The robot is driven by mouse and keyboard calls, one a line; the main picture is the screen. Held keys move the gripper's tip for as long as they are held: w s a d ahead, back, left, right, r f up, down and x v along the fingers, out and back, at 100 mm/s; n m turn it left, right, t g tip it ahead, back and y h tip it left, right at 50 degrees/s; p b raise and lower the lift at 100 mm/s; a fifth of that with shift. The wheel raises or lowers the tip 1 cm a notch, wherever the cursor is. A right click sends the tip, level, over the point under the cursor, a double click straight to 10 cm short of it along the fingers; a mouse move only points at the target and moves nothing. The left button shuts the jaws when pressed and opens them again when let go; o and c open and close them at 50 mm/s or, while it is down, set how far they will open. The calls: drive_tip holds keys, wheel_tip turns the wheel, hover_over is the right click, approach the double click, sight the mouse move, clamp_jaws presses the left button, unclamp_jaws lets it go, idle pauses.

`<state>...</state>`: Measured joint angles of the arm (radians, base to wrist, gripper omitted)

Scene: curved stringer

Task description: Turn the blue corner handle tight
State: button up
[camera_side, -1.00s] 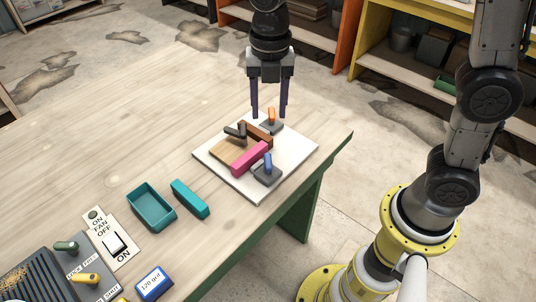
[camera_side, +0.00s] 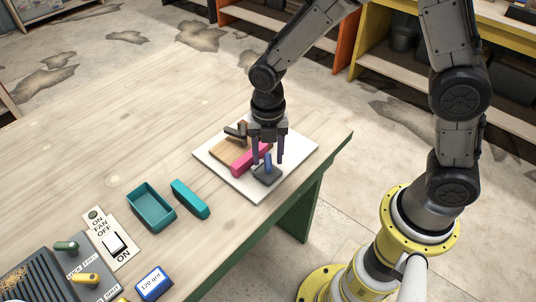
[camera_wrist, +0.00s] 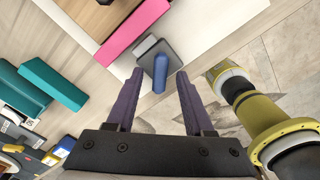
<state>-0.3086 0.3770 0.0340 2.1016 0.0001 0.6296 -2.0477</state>
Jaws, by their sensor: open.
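The blue corner handle (camera_side: 268,163) stands on a dark grey block (camera_side: 266,177) at the near corner of the white board (camera_side: 258,195). In the wrist view the blue handle (camera_wrist: 160,72) shows ahead of the fingers, roughly between their lines. My gripper (camera_side: 268,160) is open, with its purple fingers pointing down around or just above the handle; the side view does not settle the depth. The fingertips (camera_wrist: 160,72) hold nothing. A pink bar (camera_side: 246,160) lies beside the grey block. A wooden piece (camera_side: 226,149) is partly hidden behind my gripper.
A dark handle (camera_side: 236,130) sits at the board's left. A teal tray (camera_side: 150,212) and teal bar (camera_side: 190,198) lie left of the board. A fan switch plate (camera_side: 112,240) and a 120 grit block (camera_side: 153,284) are nearer. The table's right edge is close.

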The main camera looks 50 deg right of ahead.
drive_tip(key=shift+f, duration=0.25)
clamp_jaws()
